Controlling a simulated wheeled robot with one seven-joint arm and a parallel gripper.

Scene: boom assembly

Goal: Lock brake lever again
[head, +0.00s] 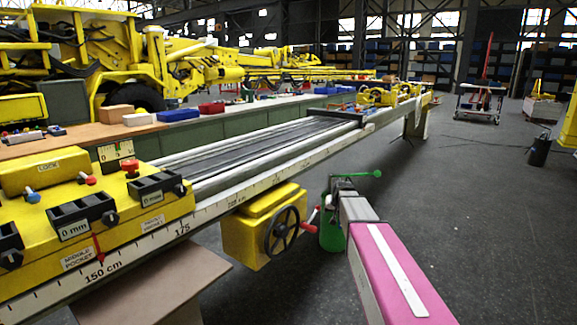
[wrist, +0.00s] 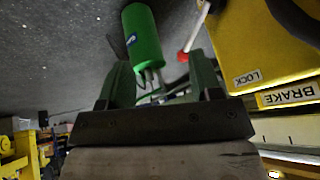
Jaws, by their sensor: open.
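The brake lever is a pale rod with a red end (wrist: 183,56). In the wrist view it reaches from the yellow brake housing (wrist: 255,45) to just beyond my gripper (wrist: 160,72). The housing carries LOCK (wrist: 247,78) and BRAKE (wrist: 290,95) labels. My gripper is open, its dark green fingers apart, with the red end near the right fingertip; contact cannot be told. In the head view the yellow housing (head: 240,235) hangs under the boom rail, with a dark handwheel (head: 282,230) and red-ended parts (head: 311,201) beside my wrist.
A green cylinder (wrist: 143,35) shows beyond my fingers; what it belongs to is unclear. The long measuring rail (head: 215,215) with yellow pocket blocks (head: 95,215) runs beside my arm. Open grey floor (head: 480,220) lies to the right.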

